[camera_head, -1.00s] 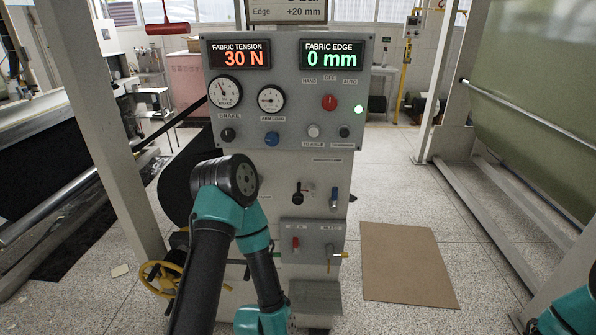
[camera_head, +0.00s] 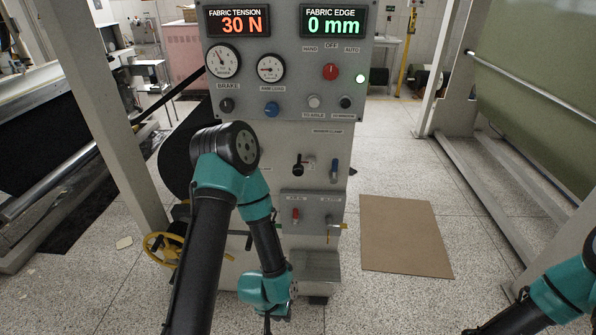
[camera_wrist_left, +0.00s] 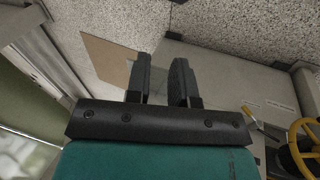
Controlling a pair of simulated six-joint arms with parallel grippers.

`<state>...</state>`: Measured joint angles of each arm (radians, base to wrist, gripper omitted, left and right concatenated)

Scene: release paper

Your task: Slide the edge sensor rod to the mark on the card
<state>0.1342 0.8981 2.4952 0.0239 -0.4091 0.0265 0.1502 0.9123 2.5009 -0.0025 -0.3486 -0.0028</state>
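The grey control panel (camera_head: 285,100) stands ahead. Its green fabric edge display (camera_head: 333,21) reads 0 mm. I cannot tell which part is the edge sensor rod. The card is out of view. My left gripper (camera_head: 276,321) hangs low before the cabinet, pointing down. In the left wrist view its two black fingers (camera_wrist_left: 164,82) are apart with nothing between them. Of my right arm only links show at the lower right; its gripper is not visible.
A red tension display (camera_head: 239,21) reads 30 N. A yellow handwheel (camera_head: 163,249) is left of the cabinet. A brown sheet (camera_head: 405,237) lies on the floor at right. Posts and fabric frames stand on both sides. A lower box with small levers (camera_head: 312,215) juts forward.

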